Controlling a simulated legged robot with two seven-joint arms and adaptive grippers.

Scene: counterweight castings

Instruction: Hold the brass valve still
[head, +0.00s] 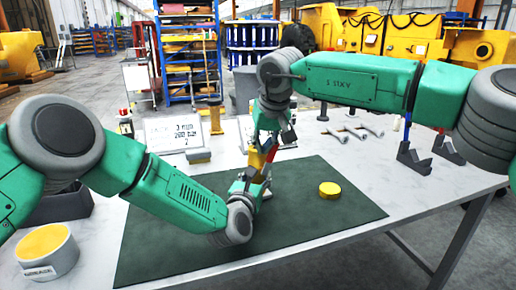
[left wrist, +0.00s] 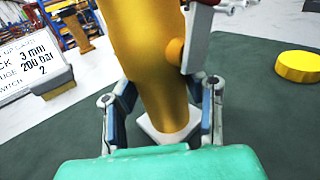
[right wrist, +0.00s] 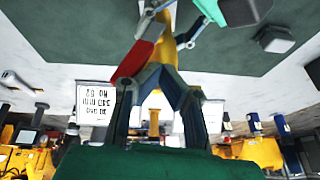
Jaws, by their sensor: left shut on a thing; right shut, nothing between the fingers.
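The brass valve (left wrist: 150,62) stands upright on a pale base (left wrist: 163,132) on the dark green mat (head: 165,243). My left gripper (left wrist: 165,98) is shut on its lower body, one finger on each side. In the head view the left gripper (head: 252,184) hides much of the valve. A red lever (right wrist: 133,62) sits at the side of the valve, which also shows in the right wrist view (right wrist: 165,52). My right gripper (right wrist: 158,78) is shut and empty close to the lever and the valve's upper part. Whether it touches them is unclear.
A yellow disc (head: 329,189) lies on the mat to the right. A printed card (head: 174,134) stands behind. Several metal parts (head: 350,131) lie at the table's back. A labelled, yellow-topped cylinder (head: 47,250) stands at the left. The mat's right part is largely clear.

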